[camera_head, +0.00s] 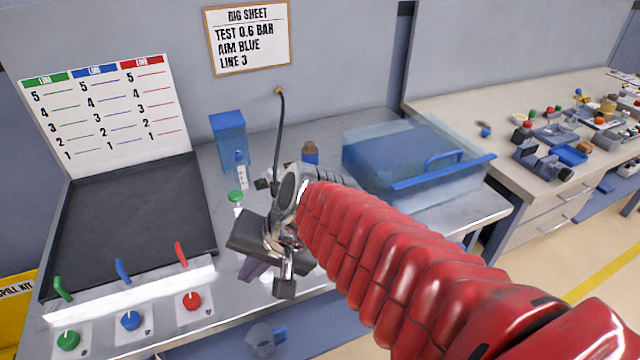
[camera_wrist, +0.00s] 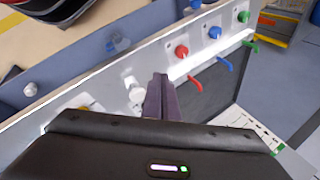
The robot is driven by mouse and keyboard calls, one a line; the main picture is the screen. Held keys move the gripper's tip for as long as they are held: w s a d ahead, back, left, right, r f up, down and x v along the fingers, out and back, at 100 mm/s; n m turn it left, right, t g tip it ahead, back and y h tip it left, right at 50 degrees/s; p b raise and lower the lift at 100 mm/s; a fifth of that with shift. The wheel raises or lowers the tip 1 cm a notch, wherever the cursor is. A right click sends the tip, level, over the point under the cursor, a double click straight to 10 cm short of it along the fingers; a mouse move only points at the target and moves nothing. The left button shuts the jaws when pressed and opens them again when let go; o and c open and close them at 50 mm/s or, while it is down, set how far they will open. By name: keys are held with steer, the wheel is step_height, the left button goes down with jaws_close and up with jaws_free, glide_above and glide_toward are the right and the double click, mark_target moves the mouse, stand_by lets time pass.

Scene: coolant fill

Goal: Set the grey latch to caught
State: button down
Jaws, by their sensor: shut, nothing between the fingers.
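My gripper (camera_head: 258,271) is over the front part of the steel bench, right of the coloured levers. In the wrist view its dark fingers (camera_wrist: 160,84) are together with nothing between them. A pale grey-white fitting (camera_wrist: 136,92) on the bench's front strip shows just left of the fingertips. It may be the grey latch, but its shape and setting are too small and blurred to tell. I cannot tell whether the fingers touch it. In the head view, my gripper and arm cover that part of the bench, and I cannot make out the latch there.
Red (camera_head: 192,301), blue (camera_head: 130,320) and green (camera_head: 68,340) knobs line the front, with matching levers behind. A dark tray (camera_head: 135,222), a blue container (camera_head: 229,138) and a clear blue-handled box (camera_head: 410,165) stand farther back. A clear jug (camera_head: 262,340) is below the front edge.

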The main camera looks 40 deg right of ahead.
steer(key=w+d+f+m+t+y, duration=0.15)
steer(key=w+d+m+t, duration=0.25)
steer(key=w+d+m, duration=0.65)
steer(key=s+d+f+m+t+h, duration=0.1)
steer(key=d+m+h, duration=0.1)
steer(key=d+m, duration=0.6)
steer(key=s+d+f+m+t+h, duration=0.1)
steer(key=s+d+f+m+h, duration=0.1)
steer(key=d+m, duration=0.7)
steer(key=shift+d+f+t+h, duration=0.2)
steer(key=shift+d+t+h, duration=0.2)
steer(key=shift+d+h, duration=0.4)
steer(key=shift+a+m, duration=0.1)
steer(key=shift+m, duration=0.15)
